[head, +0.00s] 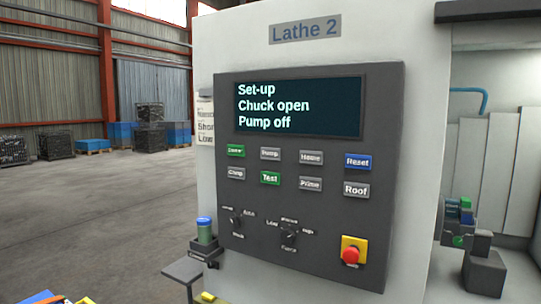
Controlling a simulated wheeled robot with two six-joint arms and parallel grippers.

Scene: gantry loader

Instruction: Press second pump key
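The grey control panel (300,235) is on the white front of a machine labelled Lathe 2. Its screen (300,107) reads Set-up, Chuck open, Pump off. Below it are two rows of keys. A grey key reading Pump (270,154) is second in the upper row. Under it is a green Test key (270,178). A grey key that seems to read Prime (310,184) is third in the lower row. I make out only one key labelled Pump. Neither of my grippers is in view.
Two rotary knobs and a red emergency stop (351,252) on a yellow plate sit below the keys. A green jar with blue lid (204,230) stands in a holder at the panel's left. Colored pieces (62,298) show at the bottom left edge. Open floor lies left.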

